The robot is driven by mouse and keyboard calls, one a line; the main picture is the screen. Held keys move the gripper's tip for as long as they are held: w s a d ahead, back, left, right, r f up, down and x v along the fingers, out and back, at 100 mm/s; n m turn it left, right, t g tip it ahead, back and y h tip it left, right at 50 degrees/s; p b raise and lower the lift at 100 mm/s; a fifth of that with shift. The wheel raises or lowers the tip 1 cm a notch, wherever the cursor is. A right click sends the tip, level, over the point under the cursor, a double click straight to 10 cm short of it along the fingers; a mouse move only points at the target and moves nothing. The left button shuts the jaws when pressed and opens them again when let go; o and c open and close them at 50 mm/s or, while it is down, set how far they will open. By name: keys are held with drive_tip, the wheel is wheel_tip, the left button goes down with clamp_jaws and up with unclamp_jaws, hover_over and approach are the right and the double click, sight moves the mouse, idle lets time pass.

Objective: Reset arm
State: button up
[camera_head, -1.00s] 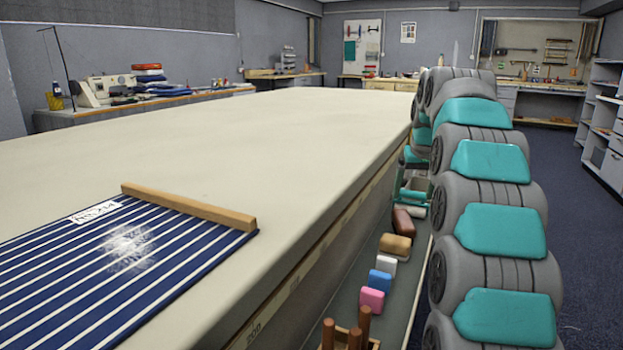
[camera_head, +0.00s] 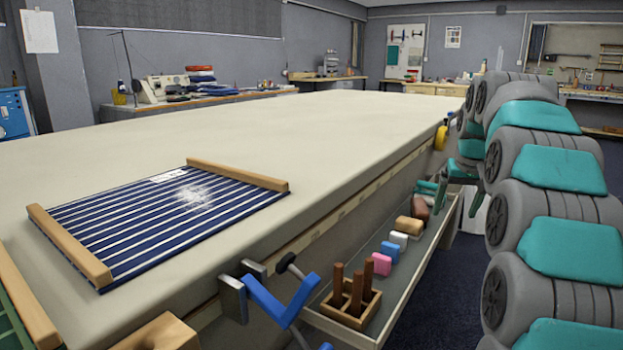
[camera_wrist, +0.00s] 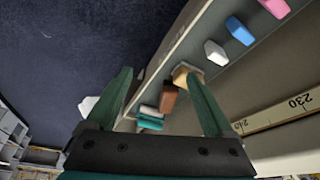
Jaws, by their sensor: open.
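My gripper (camera_wrist: 160,100) shows in the wrist view with its two green fingers spread wide and nothing between them in its grasp. It hangs beside the table, above the dark floor and the side tray. In the head view my grey and teal arm runs down the right side, and the teal gripper (camera_head: 436,187) is partly hidden behind it, near the table's right side. The long cream cloth table (camera_head: 330,130) fills the middle of the head view.
A striped blue cloth (camera_head: 150,225) with wooden bars lies on the table. A side tray (camera_head: 400,290) holds several coloured blocks and a wooden peg holder (camera_head: 350,300). A blue clamp (camera_head: 270,300) sits at the table's edge. The table's far part is clear.

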drive_tip(key=s+a+f+g, duration=0.2)
drive_tip(key=s+a+f, duration=0.3)
drive_tip(key=s, duration=1)
drive_tip(key=s+a+f+n+g, duration=0.1)
drive_tip(key=s+a+f, duration=0.5)
drive_tip(key=s, duration=0.9)
drive_tip(key=s+a+f+n+g, duration=0.1)
drive_tip(key=s+a+f, duration=0.5)
drive_tip(key=s, duration=0.9)
wheel_tip(320, 180, down, 3)
drive_tip(key=shift+a+f+g+y, duration=0.15)
drive_tip(key=shift+g+y, duration=0.15)
drive_tip(key=shift+g, duration=0.6)
drive_tip(key=shift+s, duration=0.1)
